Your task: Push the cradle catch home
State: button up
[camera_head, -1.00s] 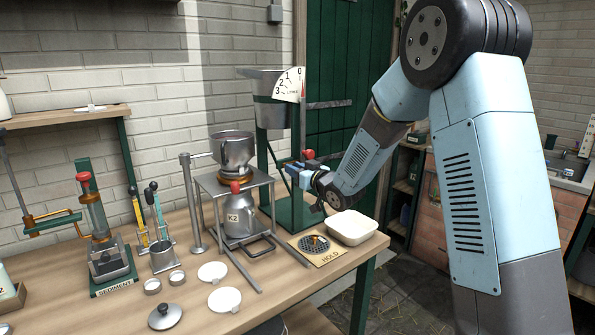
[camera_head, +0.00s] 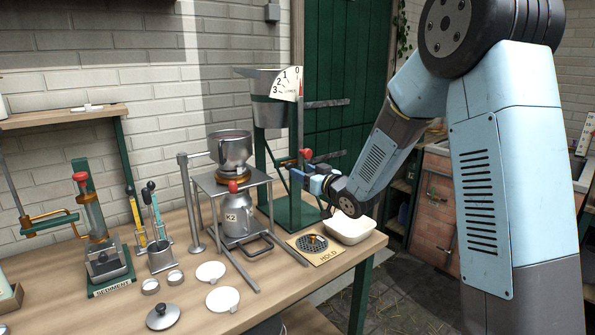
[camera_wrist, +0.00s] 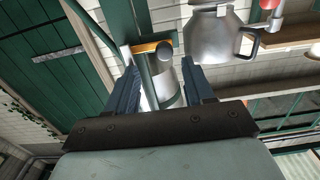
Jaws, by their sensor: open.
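A green stand (camera_head: 262,150) holds a grey metal bucket (camera_head: 270,112) with a dial marked 0 to 3. A red knob (camera_head: 306,154) shows beside the stand, just above my gripper (camera_head: 304,178). I cannot tell for certain which part is the cradle catch. My gripper is open, in front of the stand. In the wrist view its two blue fingers (camera_wrist: 162,88) are apart, with a dark round end on a brass-coloured bar (camera_wrist: 148,47) and a metal vessel (camera_wrist: 167,82) beyond them. I see no contact with either finger.
A metal can marked K2 (camera_head: 238,222) stands in a frame (camera_head: 203,181) left of my gripper. A white dish (camera_head: 350,228) and the HOLD plate (camera_head: 328,255) lie below it. The sediment device (camera_head: 105,262) and several lids occupy the bench's left side.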

jog(key=v, duration=0.9)
jog(key=s+d+r+m+g+h, duration=0.1)
jog(key=s+d+r+m+h, duration=0.2)
jog(key=s+d+h, duration=0.3)
jog(key=s+d+r+m+g+h, duration=0.1)
jog(key=s+d+r+m+h, duration=0.15)
jog(key=s+d+h, duration=0.4)
jog(key=s+d+m+g, duration=0.1)
jog(key=s+d+g, duration=0.1)
jog(key=s, duration=0.8)
jog(key=s+d+m+g+y, duration=0.1)
jog(key=s+g, duration=0.3)
jog(key=s, duration=0.6)
jog(key=shift+d+r, duration=0.45)
jog(key=shift+d, duration=0.4)
